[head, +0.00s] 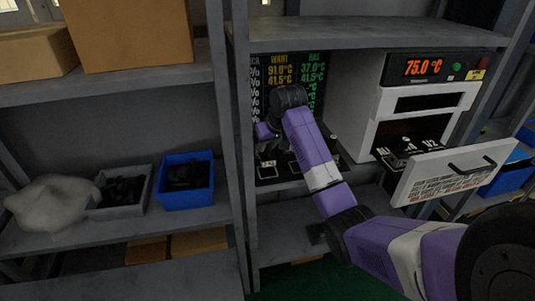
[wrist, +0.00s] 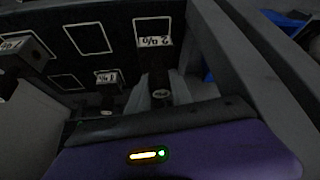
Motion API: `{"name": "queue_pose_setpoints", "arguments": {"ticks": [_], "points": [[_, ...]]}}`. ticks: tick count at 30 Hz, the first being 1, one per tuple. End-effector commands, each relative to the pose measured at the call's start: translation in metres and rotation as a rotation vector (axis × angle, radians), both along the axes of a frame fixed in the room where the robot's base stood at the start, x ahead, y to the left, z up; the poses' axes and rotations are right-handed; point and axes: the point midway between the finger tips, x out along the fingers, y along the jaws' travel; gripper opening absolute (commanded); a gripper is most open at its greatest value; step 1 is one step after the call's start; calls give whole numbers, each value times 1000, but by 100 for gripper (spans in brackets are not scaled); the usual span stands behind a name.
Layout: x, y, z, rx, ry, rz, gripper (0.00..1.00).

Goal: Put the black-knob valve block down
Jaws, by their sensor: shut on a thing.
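In the wrist view, my gripper (wrist: 160,96) is shut on a dark valve block (wrist: 157,68) with a white label at its end. The grey fingers stand on both sides of it. Its knob looks dark, but the view is dim. It is over or on a black board with white-outlined squares; I cannot tell whether it touches. Other labelled dark blocks stand to the left (wrist: 25,48) and nearer the middle (wrist: 107,78). In the head view, my gripper is mostly hidden behind my purple arm, above the black board (head: 268,172) on the middle shelf.
A white oven (head: 365,125) reading 75.0 °C stands right of the board. Its door (head: 450,172) hangs open, with labelled black blocks (head: 418,145) inside. A readout panel (head: 300,68) is behind my arm. A grey bin (head: 122,190) and blue bin (head: 185,182) sit on the left shelf.

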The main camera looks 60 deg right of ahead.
Motion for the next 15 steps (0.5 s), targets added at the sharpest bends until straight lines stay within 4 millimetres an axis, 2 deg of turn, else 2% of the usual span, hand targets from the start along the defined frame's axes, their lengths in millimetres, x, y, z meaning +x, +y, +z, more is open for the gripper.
{"name": "queue_pose_setpoints", "arguments": {"ticks": [6,15], "points": [[-1,0,-34,3,3,-1,0],[2,-3,-43,-1,-1,0,0]]}}
